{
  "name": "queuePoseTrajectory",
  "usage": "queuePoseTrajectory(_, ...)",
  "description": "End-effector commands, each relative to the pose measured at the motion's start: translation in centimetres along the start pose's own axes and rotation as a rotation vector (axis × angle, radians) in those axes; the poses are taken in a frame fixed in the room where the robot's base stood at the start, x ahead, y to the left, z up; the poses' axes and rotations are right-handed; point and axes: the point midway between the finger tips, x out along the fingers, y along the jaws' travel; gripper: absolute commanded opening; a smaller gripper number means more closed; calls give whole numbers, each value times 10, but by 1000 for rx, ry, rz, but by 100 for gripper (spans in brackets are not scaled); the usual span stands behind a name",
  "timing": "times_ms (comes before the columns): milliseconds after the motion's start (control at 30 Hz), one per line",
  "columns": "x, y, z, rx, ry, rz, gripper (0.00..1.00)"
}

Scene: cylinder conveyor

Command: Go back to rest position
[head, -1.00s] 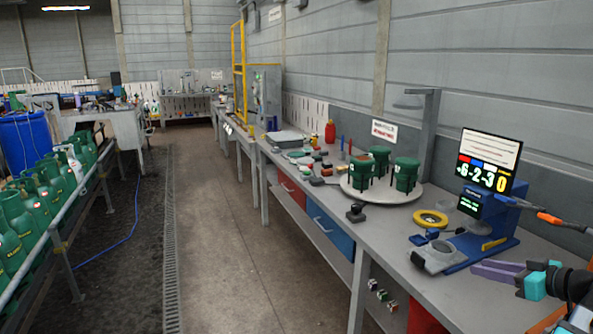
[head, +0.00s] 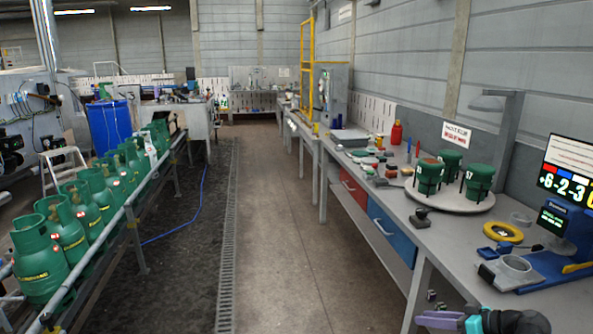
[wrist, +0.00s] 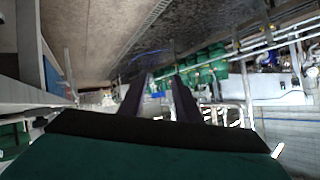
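My gripper (head: 440,318) shows at the bottom edge of the head view, low in front of the workbench (head: 400,270), with purple fingers and a turquoise part behind them. In the wrist view, the two dark fingers of my gripper (wrist: 165,90) stand apart with a gap between them and nothing held. A dark green surface fills the bottom of the wrist view. Green gas cylinders (head: 92,195) stand in a row on the railed conveyor (head: 130,215) at left; they also show, tilted, in the wrist view (wrist: 208,65).
On the bench, a round turntable (head: 448,198) bears three green cylinder tops. A yellow ring (head: 503,232), a blue fixture (head: 540,280) and a display (head: 566,178) stand at its near right. The aisle floor (head: 290,220) is clear, with a blue hose (head: 190,222) near the conveyor.

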Motion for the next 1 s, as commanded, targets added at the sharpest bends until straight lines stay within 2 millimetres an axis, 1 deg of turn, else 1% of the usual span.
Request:
queuePoseTrajectory(33,21,-8,11,7,-24,-29,30)
queuePoseTrajectory(200,79,-34,45,33,-108,-109,30)
queuePoseTrajectory(367,127,-62,83,65,-199,-176,30)
queuePoseTrajectory(400,139,-70,93,74,-224,-192,30)
queuePoseTrajectory(467,155,-81,109,86,-263,-213,30)
queuePoseTrajectory(500,166,-89,120,96,-289,-227,30)
queuePoseTrajectory(667,202,-122,166,132,-405,-278,30)
queuePoseTrajectory(767,222,-143,197,154,-484,-302,30)
queuePoseTrajectory(800,228,-152,210,163,-516,-310,30)
queuePoseTrajectory(867,237,-164,230,175,-567,-320,30)
queuePoseTrajectory(1000,254,-194,278,204,-692,-336,30)
